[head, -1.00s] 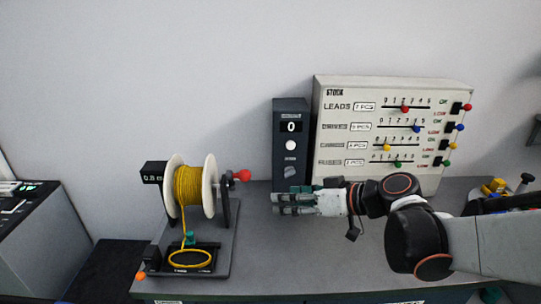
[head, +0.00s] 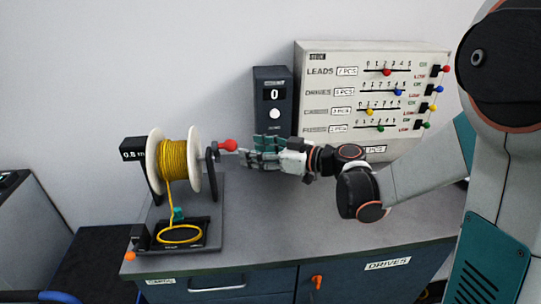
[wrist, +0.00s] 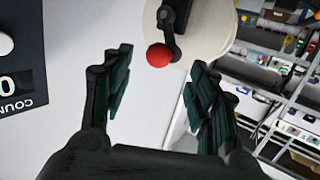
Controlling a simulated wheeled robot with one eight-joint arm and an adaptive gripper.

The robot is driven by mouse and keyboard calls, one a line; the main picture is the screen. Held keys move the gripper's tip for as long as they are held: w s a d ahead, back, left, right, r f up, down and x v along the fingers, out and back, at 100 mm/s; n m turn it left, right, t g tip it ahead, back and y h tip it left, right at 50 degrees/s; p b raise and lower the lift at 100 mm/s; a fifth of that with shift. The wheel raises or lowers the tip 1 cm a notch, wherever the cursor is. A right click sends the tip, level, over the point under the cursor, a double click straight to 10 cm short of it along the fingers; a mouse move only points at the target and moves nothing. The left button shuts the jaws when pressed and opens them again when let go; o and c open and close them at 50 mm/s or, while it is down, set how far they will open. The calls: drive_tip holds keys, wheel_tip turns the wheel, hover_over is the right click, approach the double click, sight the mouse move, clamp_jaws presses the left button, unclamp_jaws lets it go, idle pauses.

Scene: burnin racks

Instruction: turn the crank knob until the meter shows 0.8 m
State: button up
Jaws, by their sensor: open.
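The red crank knob (head: 228,145) sits on a dark crank arm at the right side of the spool (head: 175,165) of yellow cord. The small black meter (head: 133,150) at the spool's upper left reads 0.8 m. My gripper (head: 250,152) is just right of the knob and points left at it. The gripper (wrist: 157,85) is open and empty, and the knob appears just beyond the fingertips.
A dark counter box (head: 273,105) showing 0 stands behind my gripper. A stock board (head: 340,75) with coloured sliders stands at its right. Yellow cord loops over a black tray (head: 205,225) in front of the spool. The grey bench top (head: 270,220) is clear at front right.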

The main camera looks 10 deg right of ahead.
sight(233, 147)
drive_tip(key=b+x, duration=0.1)
drive_tip(key=x, duration=0.6)
drive_tip(key=shift+w+a+f, duration=0.1)
drive_tip(key=shift+w+a, duration=0.05)
drive_tip(key=shift+a, duration=0.1)
drive_tip(key=c, duration=1.1)
drive_tip(key=shift+w+r, duration=0.2)
drive_tip(key=shift+w, duration=0.5)
drive_tip(key=shift+w+r, duration=0.15)
drive_tip(key=shift+w, duration=0.5)
drive_tip(key=o, duration=1.1)
